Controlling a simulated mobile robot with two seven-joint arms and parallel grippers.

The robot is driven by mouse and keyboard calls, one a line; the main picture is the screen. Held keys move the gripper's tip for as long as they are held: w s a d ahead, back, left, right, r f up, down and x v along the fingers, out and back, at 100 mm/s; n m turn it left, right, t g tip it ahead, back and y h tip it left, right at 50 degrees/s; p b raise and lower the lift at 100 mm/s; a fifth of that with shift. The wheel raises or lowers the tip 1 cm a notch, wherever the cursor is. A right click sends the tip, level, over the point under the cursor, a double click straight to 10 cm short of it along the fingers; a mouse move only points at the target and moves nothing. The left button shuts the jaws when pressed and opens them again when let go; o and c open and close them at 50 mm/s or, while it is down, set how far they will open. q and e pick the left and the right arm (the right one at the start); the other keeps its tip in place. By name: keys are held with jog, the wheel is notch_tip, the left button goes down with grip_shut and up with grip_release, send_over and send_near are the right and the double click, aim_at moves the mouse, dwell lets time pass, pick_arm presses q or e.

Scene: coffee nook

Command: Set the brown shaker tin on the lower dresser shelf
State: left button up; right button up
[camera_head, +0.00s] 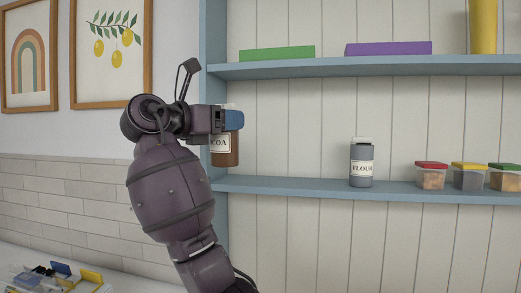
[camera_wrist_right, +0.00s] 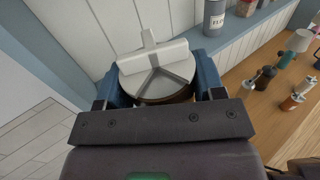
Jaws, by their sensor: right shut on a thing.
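The brown shaker tin (camera_head: 227,158), with a white label ending in "COA", is upright at the left end of the lower dresser shelf (camera_head: 290,187). Its base shows slightly above the shelf board, apart from it in the picture. My right gripper (camera_head: 231,120) is shut on the tin near its top, with blue fingers on either side. In the right wrist view, the tin's pale lid (camera_wrist_right: 155,72) with a raised bar fills the space between the fingers. My left gripper is not in view.
A grey flour tin (camera_head: 362,166) stands mid-shelf, with jars with red (camera_head: 431,177), yellow and green lids further right. The shelf between the brown tin and the flour tin is clear. The upper shelf (camera_head: 350,65) runs above. The blue side post (camera_head: 214,90) is close on the left.

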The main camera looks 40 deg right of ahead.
jog(key=w+d+p, duration=0.3)
jog(key=w+d, duration=0.8)
jog(key=d, duration=0.1)
jog(key=f, duration=0.2)
jog(key=f+p, duration=0.1)
jog(key=f, duration=0.1)
jog(key=f+p, duration=0.1)
jog(key=f, duration=0.2)
jog(key=shift+d, duration=0.4)
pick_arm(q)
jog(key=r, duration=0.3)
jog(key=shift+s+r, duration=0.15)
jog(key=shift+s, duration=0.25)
pick_arm(e)
jog(key=shift+f, duration=0.1)
jog(key=o, duration=0.7)
jog(key=shift+f, duration=0.1)
